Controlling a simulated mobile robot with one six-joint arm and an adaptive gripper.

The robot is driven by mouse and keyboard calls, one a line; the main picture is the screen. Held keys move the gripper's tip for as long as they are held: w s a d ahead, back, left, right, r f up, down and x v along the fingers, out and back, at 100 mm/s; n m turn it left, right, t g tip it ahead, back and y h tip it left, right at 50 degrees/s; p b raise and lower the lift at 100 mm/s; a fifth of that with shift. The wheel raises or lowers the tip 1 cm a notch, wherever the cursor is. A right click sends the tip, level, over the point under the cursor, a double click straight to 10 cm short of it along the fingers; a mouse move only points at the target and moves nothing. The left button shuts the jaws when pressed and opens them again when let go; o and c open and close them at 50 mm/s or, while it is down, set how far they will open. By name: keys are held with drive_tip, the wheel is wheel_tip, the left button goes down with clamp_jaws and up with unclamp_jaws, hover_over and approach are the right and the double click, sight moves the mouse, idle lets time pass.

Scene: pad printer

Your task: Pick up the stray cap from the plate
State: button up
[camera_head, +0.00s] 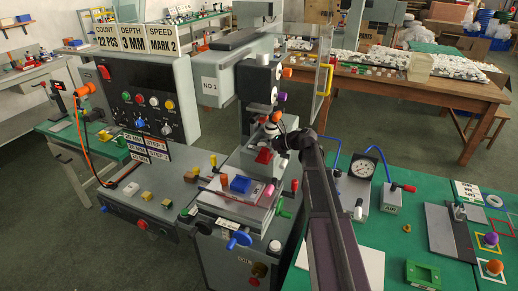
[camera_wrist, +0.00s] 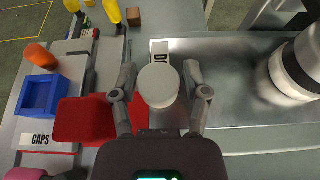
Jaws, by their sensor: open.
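A pale cream round piece (camera_wrist: 160,85), which looks like the stray cap, is on the grey metal plate (camera_wrist: 235,75) in the wrist view. My gripper (camera_wrist: 160,95) is open, with one finger on each side of this piece; I cannot tell whether they touch it. In the head view my gripper (camera_head: 278,135) is low beneath the printer's head, and the cap cannot be made out clearly there. A blue tray (camera_wrist: 45,95) with a CAPS label (camera_wrist: 40,140) lies left in the wrist view; it also shows in the head view (camera_head: 240,184).
A red block (camera_wrist: 85,122) sits close to my left finger. A white and black cylinder (camera_wrist: 290,75) stands to the right. A white label (camera_wrist: 160,47), partly hidden, lies beyond the piece. The printer's head (camera_head: 262,80) hangs above my gripper. A pressure gauge (camera_head: 362,167) stands right.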

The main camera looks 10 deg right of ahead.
idle(0.5)
drive_tip(key=c, duration=0.4)
drive_tip(key=shift+c, duration=0.2)
drive_tip(key=shift+r, duration=0.15)
drive_tip(key=s+d, duration=1)
drive_tip(key=d, duration=0.5)
idle(0.3)
